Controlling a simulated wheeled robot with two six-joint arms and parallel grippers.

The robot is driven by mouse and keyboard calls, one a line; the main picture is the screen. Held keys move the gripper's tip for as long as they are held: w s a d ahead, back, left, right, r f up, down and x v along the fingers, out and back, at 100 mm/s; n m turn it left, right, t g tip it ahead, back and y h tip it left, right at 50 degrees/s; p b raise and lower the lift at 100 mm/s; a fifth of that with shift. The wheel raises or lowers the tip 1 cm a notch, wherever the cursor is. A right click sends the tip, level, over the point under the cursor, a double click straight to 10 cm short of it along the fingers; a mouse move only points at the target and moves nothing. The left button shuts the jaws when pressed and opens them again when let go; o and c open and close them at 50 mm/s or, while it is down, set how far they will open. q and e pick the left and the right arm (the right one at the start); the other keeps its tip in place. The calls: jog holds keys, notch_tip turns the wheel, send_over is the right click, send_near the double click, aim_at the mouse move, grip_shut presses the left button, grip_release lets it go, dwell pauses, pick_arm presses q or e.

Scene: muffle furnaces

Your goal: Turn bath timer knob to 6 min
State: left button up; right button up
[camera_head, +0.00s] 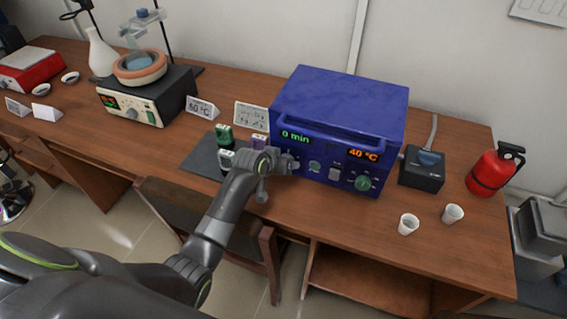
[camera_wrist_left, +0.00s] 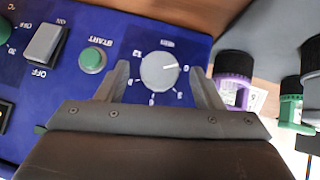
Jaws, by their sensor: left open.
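The blue bath (camera_head: 340,105) stands on the bench with its front panel facing me. Its green display (camera_head: 295,136) reads 0 min and its orange display (camera_head: 363,155) reads 40 °C. The grey timer knob (camera_wrist_left: 160,73) shows in the left wrist view, with a white mark towards the picture's right and numbers around it. My left gripper (camera_head: 288,163) is at the left part of the panel. In the wrist view my open left gripper (camera_wrist_left: 158,66) has one finger on each side of the knob; contact is unclear. In the head view the gripper hides the knob.
A green START button (camera_wrist_left: 93,59) and a grey switch (camera_wrist_left: 45,43) lie beside the knob. Capped bottles (camera_head: 224,134) stand on a dark mat (camera_head: 200,156) left of the gripper. Two white cups (camera_head: 408,224) and a red extinguisher (camera_head: 489,172) are on the right.

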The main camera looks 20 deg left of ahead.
pick_arm(q)
jog(key=shift+w+d+f, duration=0.1)
jog(key=shift+w+f, duration=0.3)
jog(key=c, duration=1)
jog(key=shift+d+r+m+y+p, duration=0.2)
jog(key=shift+m+y+p, duration=0.3)
jog(key=shift+p, duration=0.5)
jog(key=shift+y+p, duration=0.45)
jog(key=shift+y, duration=0.25)
jog(key=shift+d+f+m+y, duration=0.1)
jog(key=shift+f+m+y, duration=0.05)
jog(key=shift+m+y, duration=0.55)
jog(key=shift+y, duration=0.7)
jog(key=shift+m, duration=0.3)
